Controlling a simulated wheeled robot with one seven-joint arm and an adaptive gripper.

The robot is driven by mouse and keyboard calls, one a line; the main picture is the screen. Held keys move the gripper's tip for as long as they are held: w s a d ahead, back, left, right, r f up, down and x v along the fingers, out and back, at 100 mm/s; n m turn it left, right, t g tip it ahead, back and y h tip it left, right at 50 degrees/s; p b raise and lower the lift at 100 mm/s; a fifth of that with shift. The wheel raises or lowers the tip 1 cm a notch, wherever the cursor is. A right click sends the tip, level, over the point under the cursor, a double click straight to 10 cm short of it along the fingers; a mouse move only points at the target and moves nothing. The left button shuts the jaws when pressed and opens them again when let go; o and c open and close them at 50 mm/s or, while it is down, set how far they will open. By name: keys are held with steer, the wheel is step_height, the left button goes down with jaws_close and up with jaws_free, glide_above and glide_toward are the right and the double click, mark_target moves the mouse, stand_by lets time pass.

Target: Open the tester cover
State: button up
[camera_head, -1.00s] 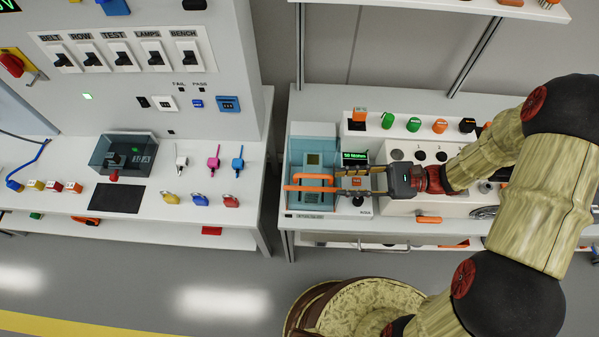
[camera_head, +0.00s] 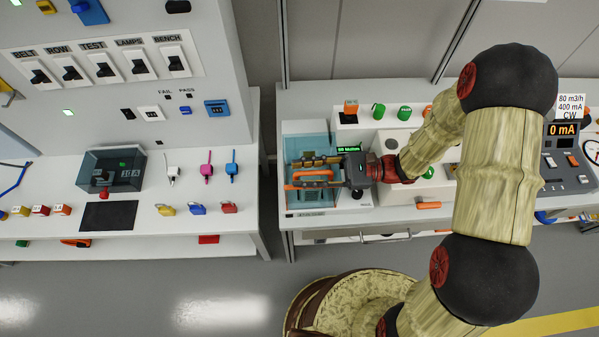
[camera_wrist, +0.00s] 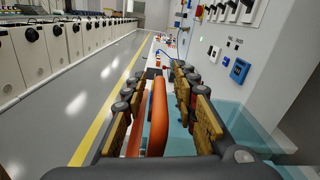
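The tester has a see-through teal cover (camera_head: 301,142) with an orange bar handle (camera_head: 311,175), at the left end of the right-hand bench. The cover looks down over the tester. My gripper (camera_head: 305,171) reaches in from the right with its fingers spread on either side of the handle. The teal cover (camera_wrist: 235,122) shows beyond the right finger. The fingers hide part of the cover.
A small green-lit display (camera_head: 350,149) sits just right of the cover. Coloured knobs (camera_head: 378,111) line the panel behind. A left bench (camera_head: 150,225) with padlocks (camera_head: 198,208) stands across a narrow gap. Open floor (camera_head: 180,280) lies in front.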

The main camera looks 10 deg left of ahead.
steer(key=shift+s+a, duration=0.1)
steer(key=shift+a, duration=0.4)
jaws_close()
stand_by(0.7)
